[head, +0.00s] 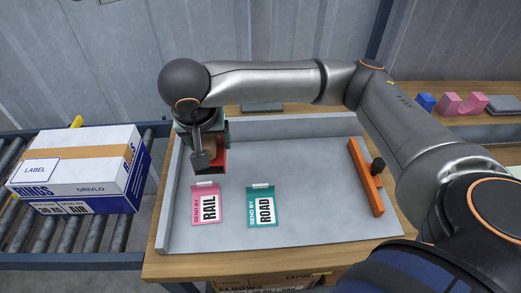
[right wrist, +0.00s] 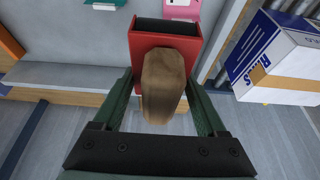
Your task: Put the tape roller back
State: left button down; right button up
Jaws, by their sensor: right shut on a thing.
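The tape roller is a red block with a dark top face and a brown rounded part. In the head view the roller (head: 211,161) is at the left part of the grey tray (head: 300,150), just behind the pink card. My right gripper (head: 203,138) is shut on it from behind, its arm reaching in from the right. In the right wrist view the green fingers (right wrist: 162,95) stand either side of the brown part of the roller (right wrist: 165,80). I cannot tell whether the roller touches the tray. My left gripper is not in view.
A pink RAIL card (head: 206,206) and a teal ROAD card (head: 262,207) lie in the tray. An orange bar (head: 364,176) with a black knob is at its right. A white-blue box (head: 80,170) marked AIR sits on the roller conveyor (head: 70,225). The tray's middle is clear.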

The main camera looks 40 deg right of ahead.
jog(key=w+d+f, duration=0.1)
jog(key=d+f, duration=0.1)
jog(key=d, duration=0.2)
jog(key=w+d+f+p, duration=0.1)
jog(key=d+f, duration=0.2)
jog(key=d, duration=0.1)
jog(key=w+d+f, duration=0.1)
jog(key=d+f, duration=0.2)
jog(key=d, duration=0.1)
jog(key=shift+w+f+p, duration=0.15)
jog(key=shift+p, duration=0.15)
jog(key=shift+w+d+f, duration=0.1)
jog(key=shift+d+f, duration=0.3)
jog(key=shift+f, duration=0.05)
jog(key=f, duration=0.3)
jog(key=shift+d+f+p, duration=0.15)
jog(key=shift+d+p, duration=0.1)
jog(key=shift+p, duration=0.05)
jog(key=shift+f, duration=0.2)
